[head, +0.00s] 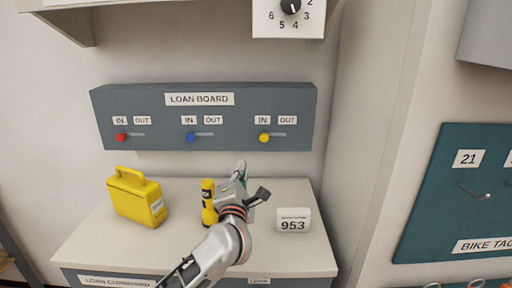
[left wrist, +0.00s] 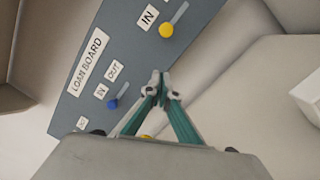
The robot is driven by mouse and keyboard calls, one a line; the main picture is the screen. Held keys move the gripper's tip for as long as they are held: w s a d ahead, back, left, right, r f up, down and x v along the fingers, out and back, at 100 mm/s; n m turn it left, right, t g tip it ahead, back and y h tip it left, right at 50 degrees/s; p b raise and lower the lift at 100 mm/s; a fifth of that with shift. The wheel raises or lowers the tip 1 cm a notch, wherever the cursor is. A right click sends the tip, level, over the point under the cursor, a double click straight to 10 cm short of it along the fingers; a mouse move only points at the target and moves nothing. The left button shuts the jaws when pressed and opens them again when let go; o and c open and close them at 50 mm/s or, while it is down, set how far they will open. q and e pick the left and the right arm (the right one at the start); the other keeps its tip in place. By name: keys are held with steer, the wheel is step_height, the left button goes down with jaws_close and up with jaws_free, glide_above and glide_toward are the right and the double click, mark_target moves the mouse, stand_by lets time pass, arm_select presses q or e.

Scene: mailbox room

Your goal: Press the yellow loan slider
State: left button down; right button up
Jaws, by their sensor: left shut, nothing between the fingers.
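The yellow slider (head: 264,138) is a round knob on the right of the grey loan board (head: 165,142). It sits at the left end of its slot, below the IN label. It also shows in the left wrist view (left wrist: 166,30), above the fingertips. My left gripper (head: 241,166) is shut and empty, below and slightly left of the yellow knob in the head view. Its fingertips (left wrist: 160,82) show together in the left wrist view, apart from the knob in the picture. My right gripper is not in view.
A red slider (head: 121,138) and a blue slider (head: 191,137) share the board. Below, a counter (head: 180,240) bears a yellow case (head: 135,198), a yellow flashlight (head: 208,203) and a white 953 display (head: 293,220). A dial (head: 290,7) is above and a teal bike board (head: 440,220) at right.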

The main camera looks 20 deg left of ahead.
mark_target(264, 136)
arm_select(q)
steer(key=w+d+r+p, duration=0.1)
steer(key=w+r, duration=0.1)
steer(key=w, duration=0.8)
steer(key=shift+d+r, duration=0.2)
steer(key=shift+r, duration=0.15)
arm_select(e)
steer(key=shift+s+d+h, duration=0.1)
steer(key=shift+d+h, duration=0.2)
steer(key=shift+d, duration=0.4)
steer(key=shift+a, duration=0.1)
